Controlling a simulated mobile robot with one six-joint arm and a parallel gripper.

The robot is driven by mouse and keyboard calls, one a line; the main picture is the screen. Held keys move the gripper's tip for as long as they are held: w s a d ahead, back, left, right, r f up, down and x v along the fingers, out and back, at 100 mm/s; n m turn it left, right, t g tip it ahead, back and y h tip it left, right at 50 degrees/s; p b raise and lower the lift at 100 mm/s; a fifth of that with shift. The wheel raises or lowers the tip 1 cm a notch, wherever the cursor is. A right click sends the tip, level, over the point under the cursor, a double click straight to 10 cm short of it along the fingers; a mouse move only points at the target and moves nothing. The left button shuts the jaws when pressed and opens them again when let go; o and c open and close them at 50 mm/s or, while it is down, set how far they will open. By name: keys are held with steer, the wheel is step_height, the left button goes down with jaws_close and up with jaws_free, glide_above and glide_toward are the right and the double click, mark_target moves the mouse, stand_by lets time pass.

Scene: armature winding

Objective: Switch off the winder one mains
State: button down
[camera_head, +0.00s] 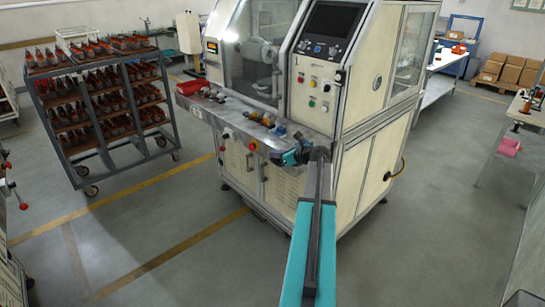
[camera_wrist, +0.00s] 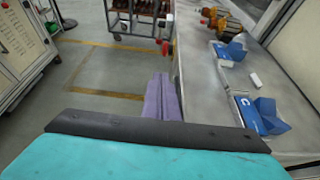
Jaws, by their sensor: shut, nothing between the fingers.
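The winder (camera_head: 335,110) is a cream cabinet with a glazed front, a screen and a panel of buttons. I cannot tell which control is its mains switch.
A wheeled rack (camera_head: 105,100) of armatures stands at the left. A bench (camera_head: 440,75) and cartons (camera_head: 510,70) are at the back right. The floor in front is clear.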

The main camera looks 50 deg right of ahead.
steer(key=shift+w+r+p, duration=0.15)
steer(key=shift+r+p, duration=1.3)
steer(key=shift+r, duration=0.65)
step_height(320, 180, up, 2)
steer(key=b, duration=0.1)
step_height(320, 180, up, 8)
steer(key=f+b, duration=0.1)
steer(key=b, duration=0.1)
glide_above(275, 163)
steer(key=shift+r, duration=0.25)
